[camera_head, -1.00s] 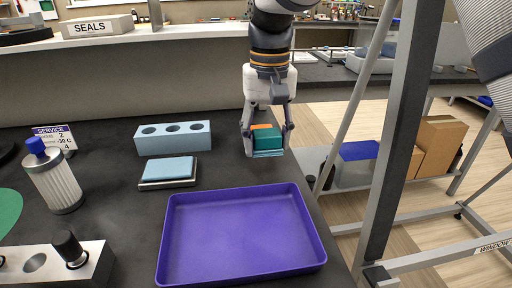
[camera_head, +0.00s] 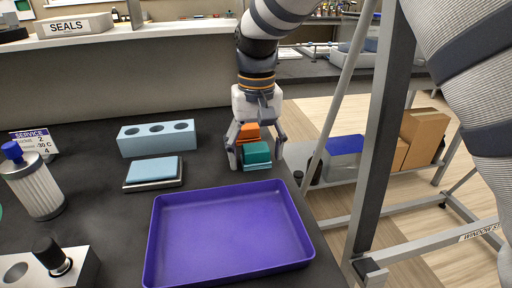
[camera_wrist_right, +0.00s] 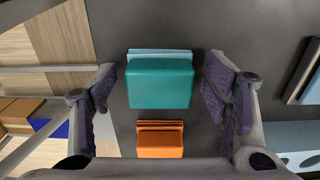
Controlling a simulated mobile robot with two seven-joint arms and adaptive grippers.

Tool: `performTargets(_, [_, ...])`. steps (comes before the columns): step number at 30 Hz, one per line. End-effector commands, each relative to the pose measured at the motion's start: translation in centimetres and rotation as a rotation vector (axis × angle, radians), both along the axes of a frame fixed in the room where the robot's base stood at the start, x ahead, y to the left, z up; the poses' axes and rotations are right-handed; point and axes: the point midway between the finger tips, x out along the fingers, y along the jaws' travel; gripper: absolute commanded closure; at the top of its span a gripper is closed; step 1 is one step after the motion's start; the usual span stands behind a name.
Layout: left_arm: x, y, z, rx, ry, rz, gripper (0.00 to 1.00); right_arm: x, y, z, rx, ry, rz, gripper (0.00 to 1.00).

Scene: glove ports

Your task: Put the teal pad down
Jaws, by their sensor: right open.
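The teal pad (camera_head: 256,154) stands on the dark worktop behind the purple tray, with a light blue layer at its lower edge. It also shows in the right wrist view (camera_wrist_right: 160,84), between the spread fingers with a gap on both sides. An orange block (camera_head: 247,132) is just behind it; it shows in the right wrist view too (camera_wrist_right: 160,140). My right gripper (camera_head: 256,162) is open around the teal pad, its fingers pointing down. My left gripper is not in view.
The purple tray (camera_head: 230,191) is empty in front. A light blue pad on a grey base (camera_head: 153,173) and a block with holes (camera_head: 157,138) lie to the left. A filter cylinder (camera_head: 36,186) stands far left. A metal frame post (camera_head: 378,140) rises close on the right.

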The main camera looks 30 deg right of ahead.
Motion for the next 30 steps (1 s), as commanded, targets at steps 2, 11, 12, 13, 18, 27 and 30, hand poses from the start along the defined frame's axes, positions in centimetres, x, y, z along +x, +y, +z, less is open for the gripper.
performTargets(2, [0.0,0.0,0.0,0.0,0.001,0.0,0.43,0.1,0.0,0.8,0.0,-0.003,0.0,0.31])
performTargets(11, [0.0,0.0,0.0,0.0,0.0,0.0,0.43,0.1,-0.1,8.5,-0.001,-0.004,0.0,0.31])
performTargets(12, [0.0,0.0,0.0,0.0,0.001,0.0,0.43,0.1,-0.1,9.4,-0.001,-0.004,0.0,0.31])
performTargets(13, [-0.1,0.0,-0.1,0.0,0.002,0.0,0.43,0.1,-0.1,10.0,-0.001,-0.003,0.0,0.31])
performTargets(18, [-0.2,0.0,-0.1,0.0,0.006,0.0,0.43,0.0,-0.1,12.0,0.0,0.0,0.0,0.31])
performTargets(27, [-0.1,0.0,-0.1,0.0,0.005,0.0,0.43,0.0,-0.1,12.2,-0.001,0.001,0.0,0.31])
performTargets(30, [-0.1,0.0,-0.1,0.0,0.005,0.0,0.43,0.0,-0.1,12.2,-0.001,0.001,0.0,0.31])
